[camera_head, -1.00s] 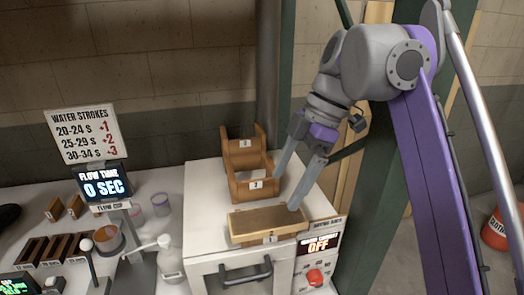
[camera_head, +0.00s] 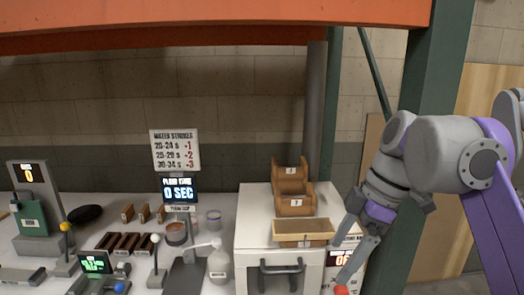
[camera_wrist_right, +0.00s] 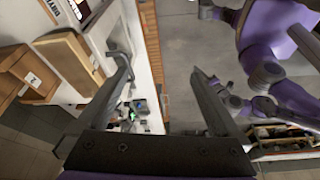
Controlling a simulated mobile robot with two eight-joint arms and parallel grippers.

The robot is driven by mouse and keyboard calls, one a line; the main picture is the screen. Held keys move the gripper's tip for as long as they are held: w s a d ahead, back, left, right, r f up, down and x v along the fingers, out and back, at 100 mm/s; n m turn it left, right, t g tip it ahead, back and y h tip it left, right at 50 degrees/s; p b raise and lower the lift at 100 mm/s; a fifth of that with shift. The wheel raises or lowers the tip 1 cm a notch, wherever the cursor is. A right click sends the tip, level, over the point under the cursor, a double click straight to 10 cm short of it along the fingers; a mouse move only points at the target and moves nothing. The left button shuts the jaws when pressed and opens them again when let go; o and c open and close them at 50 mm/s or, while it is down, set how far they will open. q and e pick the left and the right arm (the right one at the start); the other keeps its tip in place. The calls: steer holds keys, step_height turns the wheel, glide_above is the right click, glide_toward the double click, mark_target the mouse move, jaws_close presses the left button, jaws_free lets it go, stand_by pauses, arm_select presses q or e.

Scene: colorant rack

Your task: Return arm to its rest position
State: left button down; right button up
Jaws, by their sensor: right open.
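My right gripper (camera_head: 343,258) is open and empty in the head view. It points down in front of the right side of the white cabinet, beside a shallow wooden tray (camera_head: 303,228) on the cabinet top. In the right wrist view its two fingers (camera_wrist_right: 158,65) are spread wide, with floor and part of the bench visible between and beyond them. The wooden tray also shows at the left of the right wrist view (camera_wrist_right: 78,62). My left gripper is not in view.
The white cabinet (camera_head: 252,236) carries wooden holders (camera_head: 294,200) behind the tray. A green post (camera_head: 425,95) rises just behind my right arm. An orange beam (camera_head: 210,27) crosses above. The bench at left holds a flow-time display (camera_head: 179,190), cups and a scale (camera_head: 32,215).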

steer(key=s+d+f+m+t+h, duration=0.1)
steer(key=s+f+m, duration=0.3)
steer(key=f, duration=0.6)
steer(key=s+d+f+m+t+h, duration=0.1)
steer(key=s+f+m, duration=0.3)
steer(key=f, duration=0.7)
steer(key=s+d+f+m+t+h+p, duration=0.1)
steer(key=s+f+m+t+h, duration=0.1)
steer(key=s+f+m, duration=0.2)
step_height(320, 180, down, 7)
steer(key=m, duration=0.3)
steer(key=shift+s+f+m+t, duration=0.15)
steer(key=shift+m+t, duration=0.15)
